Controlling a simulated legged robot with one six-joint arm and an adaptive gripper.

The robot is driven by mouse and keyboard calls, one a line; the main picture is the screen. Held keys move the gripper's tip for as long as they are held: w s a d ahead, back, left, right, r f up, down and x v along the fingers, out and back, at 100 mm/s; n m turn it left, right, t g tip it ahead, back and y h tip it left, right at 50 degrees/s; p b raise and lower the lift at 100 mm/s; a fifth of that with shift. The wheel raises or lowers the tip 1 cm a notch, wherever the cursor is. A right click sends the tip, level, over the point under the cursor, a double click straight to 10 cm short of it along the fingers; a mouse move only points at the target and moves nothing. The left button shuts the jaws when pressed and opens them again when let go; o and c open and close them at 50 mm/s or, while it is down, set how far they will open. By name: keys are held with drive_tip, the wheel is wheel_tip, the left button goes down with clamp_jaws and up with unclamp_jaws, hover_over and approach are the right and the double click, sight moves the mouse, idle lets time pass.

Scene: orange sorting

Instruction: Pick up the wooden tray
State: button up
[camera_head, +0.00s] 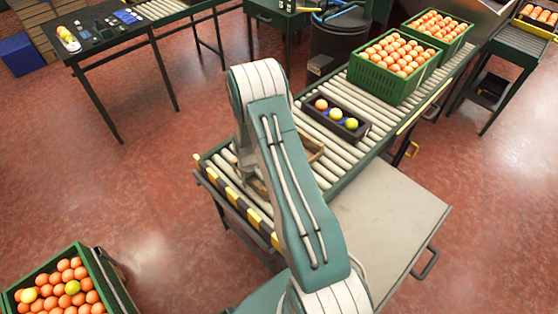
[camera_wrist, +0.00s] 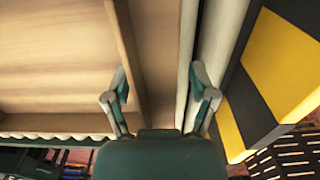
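The wooden tray (camera_head: 316,152) lies on the near end of the roller conveyor, mostly hidden behind my arm in the head view. In the wrist view the light-brown tray (camera_wrist: 50,60) fills the left side, with one side wall running between my fingers. My gripper (camera_wrist: 162,88) is open, with its fingers apart. The left finger is over the tray's inside and the right finger is outside the wall, above the rollers. Whether either finger touches the wall cannot be told. The tray's inside looks empty where it shows.
A dark box (camera_head: 336,118) with three balls sits farther along the conveyor (camera_head: 375,118). Green crates of oranges (camera_head: 383,84) stand beyond it. A yellow-and-black striped edge (camera_wrist: 272,62) borders the conveyor's near end. Another orange crate (camera_head: 100,268) is at lower left.

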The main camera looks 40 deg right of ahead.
clamp_jaws()
drive_tip(key=shift+r, duration=0.1)
